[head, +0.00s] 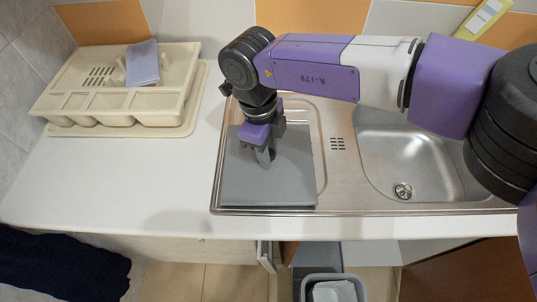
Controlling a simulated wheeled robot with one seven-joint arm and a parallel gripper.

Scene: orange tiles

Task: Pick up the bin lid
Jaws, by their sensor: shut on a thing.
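The bin lid (246,184) is a flat grey rectangular panel on the left drainer side of the steel sink. My gripper (265,160) points down over the upper middle of the lid. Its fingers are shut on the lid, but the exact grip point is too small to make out. I cannot tell whether the lid rests on the sink or is slightly raised. An open grey bin (333,288) with something pale inside stands below the counter's front edge.
The steel sink (337,170) has its basin (415,160) to the right, under my arm. A cream dish rack (120,82) with a bluish cloth (142,63) stands at the left. The white counter (130,185) in front of it is clear. A dark cloth (60,268) lies lower left.

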